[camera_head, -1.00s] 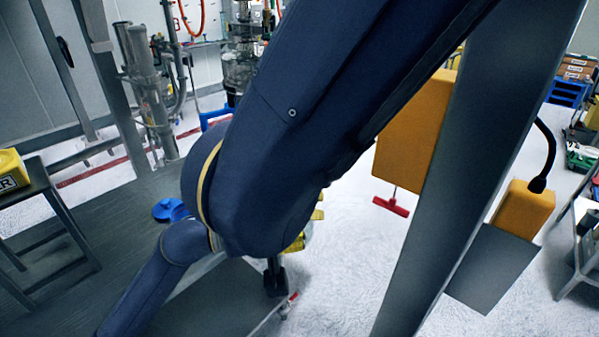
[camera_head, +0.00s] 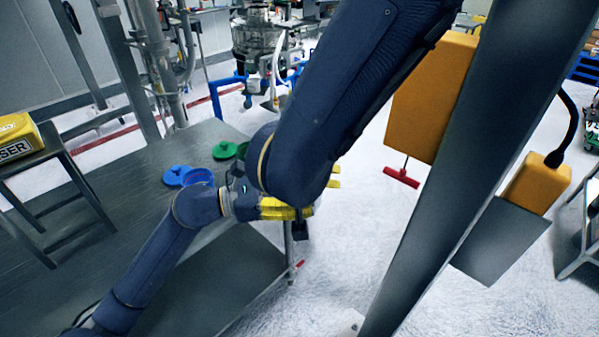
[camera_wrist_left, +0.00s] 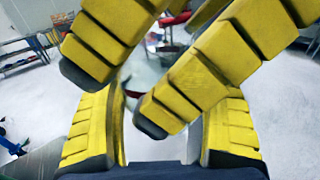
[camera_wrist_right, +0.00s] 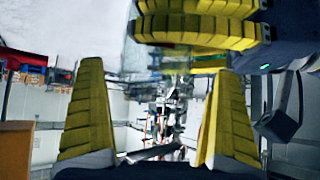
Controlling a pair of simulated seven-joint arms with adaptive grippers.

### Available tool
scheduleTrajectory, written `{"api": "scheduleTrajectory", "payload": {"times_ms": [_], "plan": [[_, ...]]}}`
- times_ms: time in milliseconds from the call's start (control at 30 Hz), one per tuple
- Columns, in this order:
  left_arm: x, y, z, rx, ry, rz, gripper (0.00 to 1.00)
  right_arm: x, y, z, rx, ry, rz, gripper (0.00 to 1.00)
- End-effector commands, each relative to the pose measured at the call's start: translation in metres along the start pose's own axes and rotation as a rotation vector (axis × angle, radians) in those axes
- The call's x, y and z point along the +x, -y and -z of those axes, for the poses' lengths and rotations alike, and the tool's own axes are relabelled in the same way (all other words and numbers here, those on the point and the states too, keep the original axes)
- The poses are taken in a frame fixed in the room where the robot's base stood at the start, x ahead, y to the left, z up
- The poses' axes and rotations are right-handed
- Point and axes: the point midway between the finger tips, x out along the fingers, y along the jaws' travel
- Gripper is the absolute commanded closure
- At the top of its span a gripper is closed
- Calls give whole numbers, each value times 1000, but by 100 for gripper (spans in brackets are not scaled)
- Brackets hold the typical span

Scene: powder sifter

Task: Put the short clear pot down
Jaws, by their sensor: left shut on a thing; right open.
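My left gripper (camera_head: 298,212) is over the right edge of the dark table, partly covered by my right forearm. In the left wrist view its yellow fingers (camera_wrist_left: 165,125) stand low in the picture, shut on a see-through thing, apparently the short clear pot. A faint clear shape, likely the pot (camera_wrist_right: 165,58), shows beneath the left fingers in the right wrist view; its outline is hard to make out. My right gripper (camera_wrist_right: 155,110) is open, its fingers spread around or near that clear shape. The right fingers cross close before the left ones in the left wrist view.
On the dark table (camera_head: 110,215) are a blue lid (camera_head: 174,176), a blue open piece (camera_head: 198,177) and a green lid (camera_head: 224,149). A yellow box (camera_head: 18,138) rests on a stand at left. A grey post (camera_head: 470,170) rises at right.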

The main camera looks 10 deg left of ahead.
Motion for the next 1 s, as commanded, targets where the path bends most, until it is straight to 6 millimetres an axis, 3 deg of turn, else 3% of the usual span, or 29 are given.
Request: {"api": "scheduleTrajectory", "payload": {"times_ms": [200,600,1000], "plan": [[0,0,0,0,0,0,65,14,0,0,0,0,-1,0],[0,0,0,0,0,0,65,17,0,0,-1,-1,0,0],[0,0,0,0,1,1,65,16,1,0,-1,0,2,46]]}}
